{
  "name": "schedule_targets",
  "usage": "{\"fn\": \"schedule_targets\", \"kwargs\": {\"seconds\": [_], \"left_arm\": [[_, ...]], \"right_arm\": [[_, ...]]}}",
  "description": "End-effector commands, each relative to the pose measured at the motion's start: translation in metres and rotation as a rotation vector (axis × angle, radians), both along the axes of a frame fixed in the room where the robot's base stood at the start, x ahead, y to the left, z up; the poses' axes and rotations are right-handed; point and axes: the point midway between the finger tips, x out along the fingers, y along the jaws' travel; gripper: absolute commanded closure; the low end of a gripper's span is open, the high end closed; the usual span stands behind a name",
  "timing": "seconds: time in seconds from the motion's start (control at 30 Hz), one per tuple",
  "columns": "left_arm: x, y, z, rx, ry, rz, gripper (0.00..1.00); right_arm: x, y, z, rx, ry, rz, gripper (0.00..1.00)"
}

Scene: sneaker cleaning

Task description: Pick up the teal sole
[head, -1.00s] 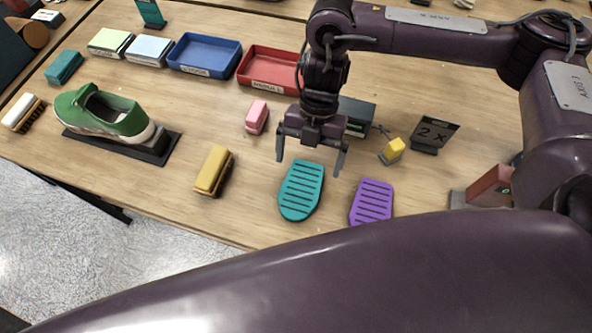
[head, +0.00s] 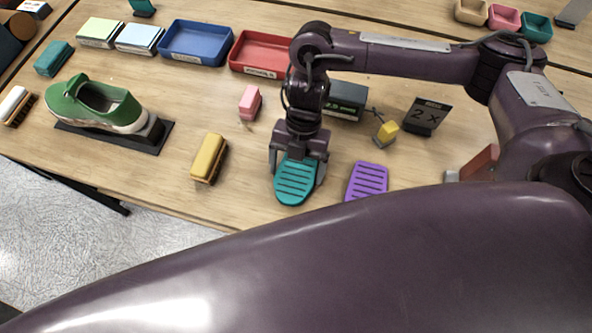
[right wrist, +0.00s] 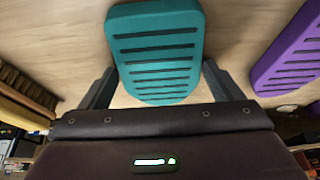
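The teal sole (head: 295,188) lies flat on the table, with dark slots across it. My right gripper (head: 297,178) is down over it, with one finger on each side of the sole. In the right wrist view the teal sole (right wrist: 157,50) lies between the two open fingers of my right gripper (right wrist: 157,85). Gaps show between the fingers and its edges near the rounded end. The far end of the sole is hidden under the gripper in the head view. My left gripper is not in view.
A purple sole (head: 366,181) lies close to the right. A yellow brush (head: 209,157) is to the left and a pink block (head: 250,102) behind. A green sneaker (head: 95,105) sits on a dark stand. Blue (head: 200,43) and red (head: 262,52) trays stand at the back.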

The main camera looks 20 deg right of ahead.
Motion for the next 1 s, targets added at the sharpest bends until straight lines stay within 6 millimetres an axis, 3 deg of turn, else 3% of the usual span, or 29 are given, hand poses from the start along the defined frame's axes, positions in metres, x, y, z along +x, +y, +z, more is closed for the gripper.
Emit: {"fn": "schedule_targets", "kwargs": {"seconds": [0.03,0.23,0.47,0.67,0.83,1.0], "left_arm": [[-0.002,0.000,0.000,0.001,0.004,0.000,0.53],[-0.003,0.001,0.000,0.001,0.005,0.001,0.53],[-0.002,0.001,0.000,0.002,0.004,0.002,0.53],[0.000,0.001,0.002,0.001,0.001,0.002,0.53],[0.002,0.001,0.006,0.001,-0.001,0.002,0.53],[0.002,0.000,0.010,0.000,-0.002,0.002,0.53]], "right_arm": [[0.000,0.000,0.000,0.000,0.000,0.000,0.21],[0.000,0.000,0.000,0.000,0.000,0.000,0.46],[0.000,0.000,0.001,-0.001,-0.001,0.000,0.46],[0.001,0.000,0.013,0.002,-0.005,0.002,0.46],[0.003,0.000,0.044,0.001,-0.009,0.003,0.46],[0.002,0.000,0.095,0.000,-0.011,0.003,0.46]]}}
